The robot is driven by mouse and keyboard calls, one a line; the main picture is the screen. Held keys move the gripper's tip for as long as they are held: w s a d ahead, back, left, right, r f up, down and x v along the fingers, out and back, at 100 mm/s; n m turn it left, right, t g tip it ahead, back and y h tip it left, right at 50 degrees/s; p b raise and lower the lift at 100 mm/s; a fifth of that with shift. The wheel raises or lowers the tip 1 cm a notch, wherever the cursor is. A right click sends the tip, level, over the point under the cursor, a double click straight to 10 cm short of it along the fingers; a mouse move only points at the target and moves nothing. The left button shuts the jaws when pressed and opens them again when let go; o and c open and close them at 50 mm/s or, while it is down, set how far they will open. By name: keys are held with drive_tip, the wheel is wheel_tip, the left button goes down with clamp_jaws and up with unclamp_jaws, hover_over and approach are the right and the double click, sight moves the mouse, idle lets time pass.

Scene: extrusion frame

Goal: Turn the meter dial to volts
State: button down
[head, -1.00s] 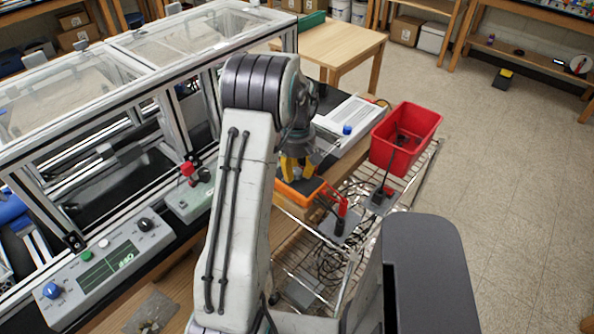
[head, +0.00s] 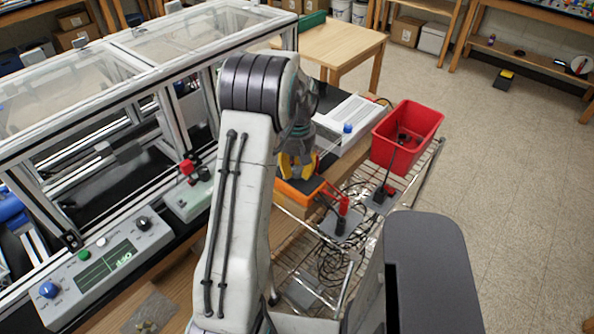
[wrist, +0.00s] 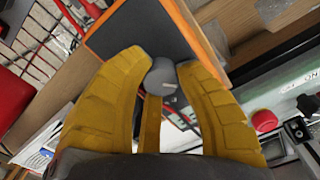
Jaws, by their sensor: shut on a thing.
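The meter (head: 290,188) is an orange-edged box with a dark face, lying on a wooden surface beyond my arm in the head view. In the wrist view the meter's dark face (wrist: 135,30) fills the top middle. Its grey round dial (wrist: 163,76) sits between my fingertips. My gripper (head: 297,168) has yellow fingers, and in the wrist view the gripper (wrist: 162,68) is shut on the dial from both sides. The fingers hide the dial in the head view. The dial's markings are too small to read.
A red bin (head: 405,137) stands to the right of the meter. A red lead (head: 343,206) and black cables lie beside the meter over the wire rack. The framed machine with its control panel (head: 105,262) is on the left. Open floor (head: 510,180) lies right.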

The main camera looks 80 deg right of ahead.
sight(296, 170)
drive_tip(key=m, duration=0.3)
drive_tip(key=m+b, duration=0.1)
drive_tip(key=shift+a+f+m, duration=0.25)
drive_tip(key=shift+m, duration=0.05)
drive_tip(key=shift+w+m+b, duration=0.1)
drive_tip(key=shift+m+b, duration=0.25)
drive_tip(key=shift+m, duration=1.55)
drive_tip(key=c, duration=0.9)
unclamp_jaws()
drive_tip(key=shift+d+r, duration=0.1)
drive_tip(key=shift+r, duration=0.05)
drive_tip(key=shift+o, duration=0.2)
drive_tip(key=shift+r, duration=0.1)
drive_tip(key=shift+d+r, duration=0.1)
drive_tip(key=shift+r, duration=0.15)
wheel_tip(296, 170, up, 11)
drive_tip(key=shift+r, duration=0.2)
